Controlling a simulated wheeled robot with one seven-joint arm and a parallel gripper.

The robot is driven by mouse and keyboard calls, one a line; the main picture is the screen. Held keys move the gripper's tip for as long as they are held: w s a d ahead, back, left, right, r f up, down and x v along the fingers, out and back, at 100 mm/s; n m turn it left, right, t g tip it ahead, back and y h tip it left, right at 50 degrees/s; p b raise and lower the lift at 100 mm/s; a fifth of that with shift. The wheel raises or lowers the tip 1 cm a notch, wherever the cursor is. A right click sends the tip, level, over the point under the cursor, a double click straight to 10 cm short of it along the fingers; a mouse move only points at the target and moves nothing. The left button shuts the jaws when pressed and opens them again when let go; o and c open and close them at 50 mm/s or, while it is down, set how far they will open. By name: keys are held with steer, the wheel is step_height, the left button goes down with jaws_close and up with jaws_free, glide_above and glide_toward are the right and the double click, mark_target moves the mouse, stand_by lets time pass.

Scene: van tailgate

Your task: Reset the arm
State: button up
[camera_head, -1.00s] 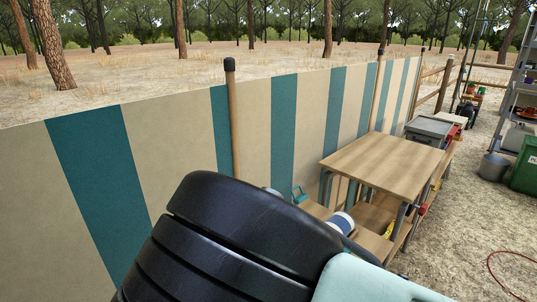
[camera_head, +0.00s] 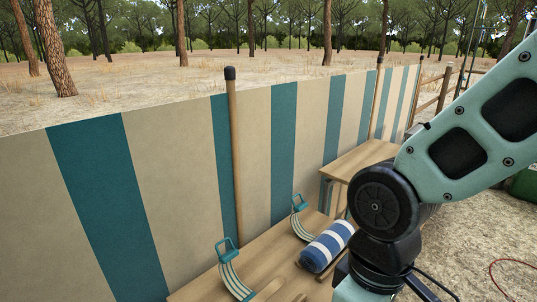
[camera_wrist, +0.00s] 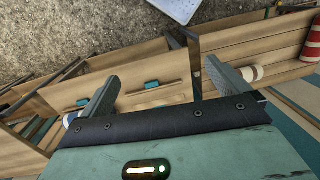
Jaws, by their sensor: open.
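My gripper (camera_wrist: 163,88) shows in the wrist view with its two grey fingers spread wide apart. It is open, and nothing is held between the fingers. Wooden shelving lies beyond them. In the head view my teal and black arm rises at the right, bent at a black joint, and hides part of the bench and ground. My gripper cannot be made out in the head view.
A wooden bench (camera_head: 262,258) along the striped windbreak (camera_head: 180,150) bears a blue-and-white roll (camera_head: 327,246) and two teal-handled striped items (camera_head: 232,270). A higher wooden table (camera_head: 360,158) stands behind. The wrist view shows a red-and-white striped object (camera_wrist: 312,42).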

step_height(320, 180, up, 15)
steer(key=s+d+m+t+p, duration=0.1)
steer(key=s+d+p, duration=0.1)
steer(key=p, duration=1)
steer(key=shift+s+r+p, duration=0.15)
steer(key=shift+r+p, duration=0.05)
steer(key=shift+p, duration=0.2)
steer(key=shift+d, duration=0.1)
